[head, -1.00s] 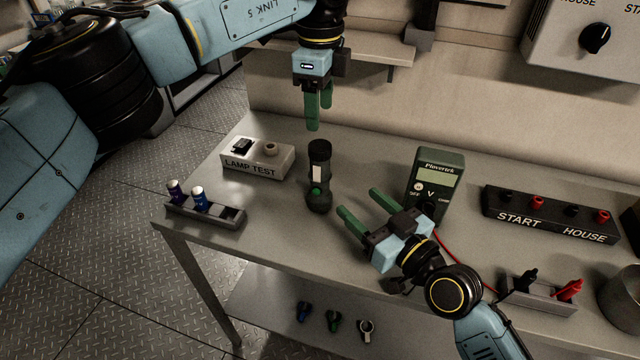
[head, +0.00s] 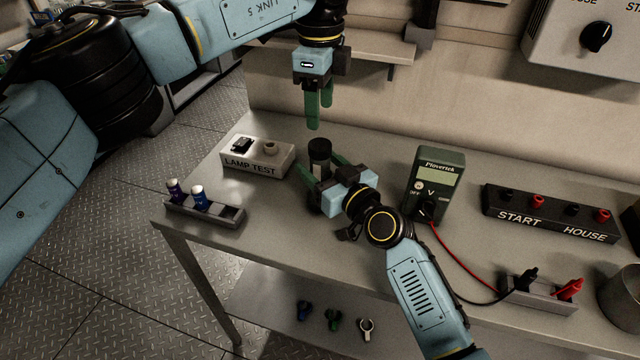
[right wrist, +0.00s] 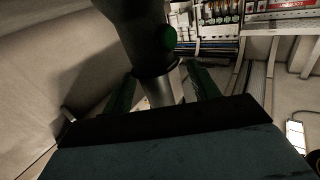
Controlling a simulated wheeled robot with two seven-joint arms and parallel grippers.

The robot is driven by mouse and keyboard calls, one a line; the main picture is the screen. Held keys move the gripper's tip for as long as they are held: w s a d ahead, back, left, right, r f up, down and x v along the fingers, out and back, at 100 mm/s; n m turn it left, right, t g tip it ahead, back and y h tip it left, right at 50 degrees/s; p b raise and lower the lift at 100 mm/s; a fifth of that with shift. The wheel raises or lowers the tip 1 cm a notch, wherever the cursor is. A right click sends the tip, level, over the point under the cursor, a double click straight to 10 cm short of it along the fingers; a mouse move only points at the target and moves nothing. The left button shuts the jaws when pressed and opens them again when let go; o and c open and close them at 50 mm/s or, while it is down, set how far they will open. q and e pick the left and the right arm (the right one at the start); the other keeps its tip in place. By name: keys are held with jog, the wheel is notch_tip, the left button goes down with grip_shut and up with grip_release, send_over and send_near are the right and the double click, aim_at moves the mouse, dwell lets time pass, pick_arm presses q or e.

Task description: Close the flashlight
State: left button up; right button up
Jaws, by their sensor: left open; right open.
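The dark flashlight (head: 319,149) stands upright on the bench in the head view. Its lower part is hidden behind my right gripper (head: 319,166). The right gripper is open, with one finger on each side of the flashlight's body. In the right wrist view the flashlight (right wrist: 140,40) rises between the two green fingers, with a green button and a silvery band; I cannot tell whether the fingers touch it. My left gripper (head: 320,117) is open and empty, pointing down above and behind the flashlight's top.
The lamp test box (head: 257,158) stands left of the flashlight. A small rack (head: 228,214) with blue and purple cells is at the front left edge. The multimeter (head: 435,180) and its leads are to the right, then the start/house block (head: 548,214).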

aim_at(320, 144)
grip_shut()
pick_arm(q)
jog(key=m, duration=0.9)
dwell(0.4)
jog(key=shift+f, duration=4)
jog(key=shift+c, duration=0.3)
